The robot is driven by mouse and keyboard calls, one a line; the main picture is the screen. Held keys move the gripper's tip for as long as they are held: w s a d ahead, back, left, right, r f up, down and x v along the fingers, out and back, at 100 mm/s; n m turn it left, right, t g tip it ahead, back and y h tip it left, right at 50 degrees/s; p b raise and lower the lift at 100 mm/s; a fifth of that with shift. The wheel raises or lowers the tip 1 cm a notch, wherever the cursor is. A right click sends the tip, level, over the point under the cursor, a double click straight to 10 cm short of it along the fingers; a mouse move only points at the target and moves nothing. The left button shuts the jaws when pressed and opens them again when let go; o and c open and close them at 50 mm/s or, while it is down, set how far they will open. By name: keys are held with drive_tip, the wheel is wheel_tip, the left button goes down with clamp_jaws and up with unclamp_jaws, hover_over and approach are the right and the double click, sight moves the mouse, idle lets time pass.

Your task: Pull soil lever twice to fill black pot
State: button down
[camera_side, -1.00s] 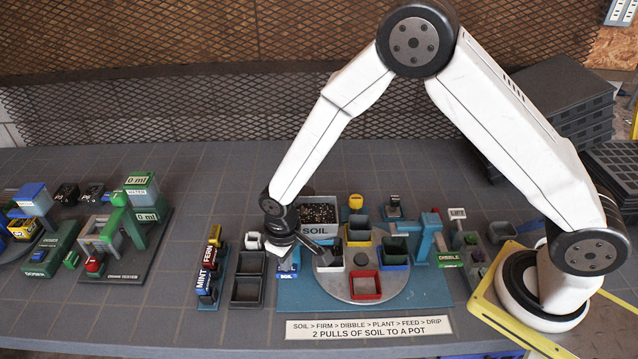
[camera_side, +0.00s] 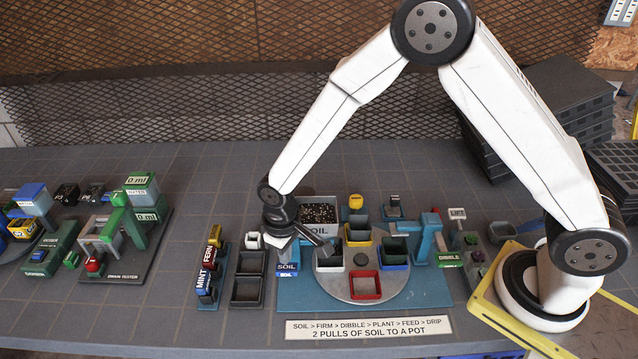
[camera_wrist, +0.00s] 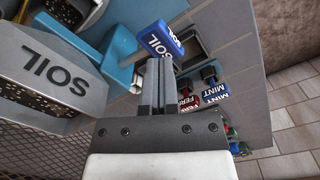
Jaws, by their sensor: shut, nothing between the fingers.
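The blue soil lever handle (camera_side: 288,268), lettered SOIL, is at the left of the turntable in the side view. It also shows just beyond my fingertips in the wrist view (camera_wrist: 161,39). My gripper (camera_wrist: 158,62) is shut and empty, its fingertips close to the lever handle; contact cannot be told.
The round grey turntable (camera_side: 340,290) also carries yellow (camera_side: 358,236), blue (camera_side: 395,252) and red (camera_side: 365,285) pots. The dibble station (camera_side: 450,259) stands to the right. Two dark trays (camera_side: 247,291) and the mint and fern plugs (camera_side: 208,284) are to the left.

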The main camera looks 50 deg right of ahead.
sight(287, 267)
drive_tip(key=shift+f, duration=0.25)
idle(0.4)
drive_tip(key=shift+f, duration=2.25)
drive_tip(key=shift+r, duration=2.5)
drive_tip(key=shift+r, duration=0.1)
drive_tip(key=shift+r, duration=2.4)
